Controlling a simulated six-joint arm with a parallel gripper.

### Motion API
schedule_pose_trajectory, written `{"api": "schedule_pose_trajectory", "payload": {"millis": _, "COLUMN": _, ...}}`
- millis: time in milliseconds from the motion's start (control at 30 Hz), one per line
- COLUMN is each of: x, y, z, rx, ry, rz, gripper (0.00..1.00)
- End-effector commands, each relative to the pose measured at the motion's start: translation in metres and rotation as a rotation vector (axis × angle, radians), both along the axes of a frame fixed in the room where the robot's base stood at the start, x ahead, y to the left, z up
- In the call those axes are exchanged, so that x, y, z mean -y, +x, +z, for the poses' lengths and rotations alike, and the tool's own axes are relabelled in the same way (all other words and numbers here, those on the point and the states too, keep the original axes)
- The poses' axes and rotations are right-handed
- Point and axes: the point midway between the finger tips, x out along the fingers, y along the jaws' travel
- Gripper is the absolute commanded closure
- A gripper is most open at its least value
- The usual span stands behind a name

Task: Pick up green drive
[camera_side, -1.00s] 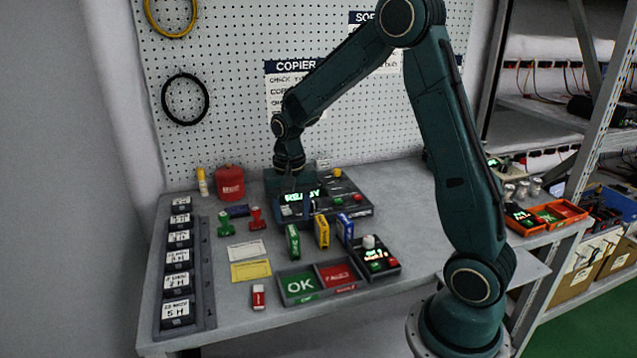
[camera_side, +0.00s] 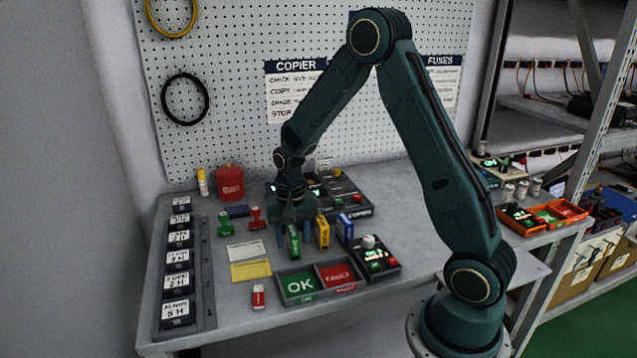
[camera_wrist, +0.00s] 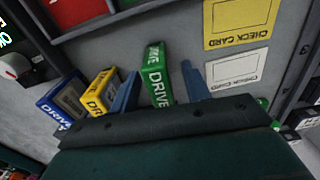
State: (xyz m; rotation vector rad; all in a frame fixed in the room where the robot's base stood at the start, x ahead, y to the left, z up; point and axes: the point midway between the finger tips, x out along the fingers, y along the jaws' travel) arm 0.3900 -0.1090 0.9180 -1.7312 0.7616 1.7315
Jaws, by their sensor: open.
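The green drive (camera_side: 293,240) stands upright on the bench, left of the yellow drive (camera_side: 323,231) and the blue drive (camera_side: 345,228). In the wrist view the green drive (camera_wrist: 156,82) lies between the two blue fingers of my gripper (camera_wrist: 160,92), with a gap on each side. My gripper (camera_side: 294,226) is open and lowered over the green drive; its fingers straddle it. The yellow drive (camera_wrist: 97,90) and blue drive (camera_wrist: 62,103) show just beyond one finger in the wrist view. Part of the green drive's lower end is hidden by the gripper body.
The OK tray (camera_side: 300,299) and red failed tray (camera_side: 356,287) sit in front. A white card (camera_side: 246,251) and yellow check card (camera_side: 251,271) lie left. Green and red stamps (camera_side: 225,226) stand behind them. The copier (camera_side: 350,195) is behind, a control box (camera_side: 376,260) at right.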

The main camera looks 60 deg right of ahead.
Motion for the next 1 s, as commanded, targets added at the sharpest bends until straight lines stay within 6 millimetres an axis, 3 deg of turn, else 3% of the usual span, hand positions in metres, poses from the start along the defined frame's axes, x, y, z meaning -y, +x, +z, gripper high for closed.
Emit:
{"api": "schedule_pose_trajectory", "payload": {"millis": 133, "x": 0.0000, "y": -0.0001, "z": -0.0081, "rx": 0.000, "ry": 0.000, "rz": 0.000, "gripper": 0.53}}
{"api": "schedule_pose_trajectory", "payload": {"millis": 633, "x": -0.0001, "y": -0.0001, "z": -0.0081, "rx": 0.000, "ry": 0.000, "rz": 0.000, "gripper": 0.53}}
{"api": "schedule_pose_trajectory", "payload": {"millis": 867, "x": -0.0001, "y": -0.0001, "z": -0.0081, "rx": 0.000, "ry": 0.000, "rz": 0.000, "gripper": 0.98}}
{"api": "schedule_pose_trajectory", "payload": {"millis": 1000, "x": -0.0001, "y": 0.0001, "z": -0.0079, "rx": 0.001, "ry": -0.001, "rz": 0.000, "gripper": 1.00}}
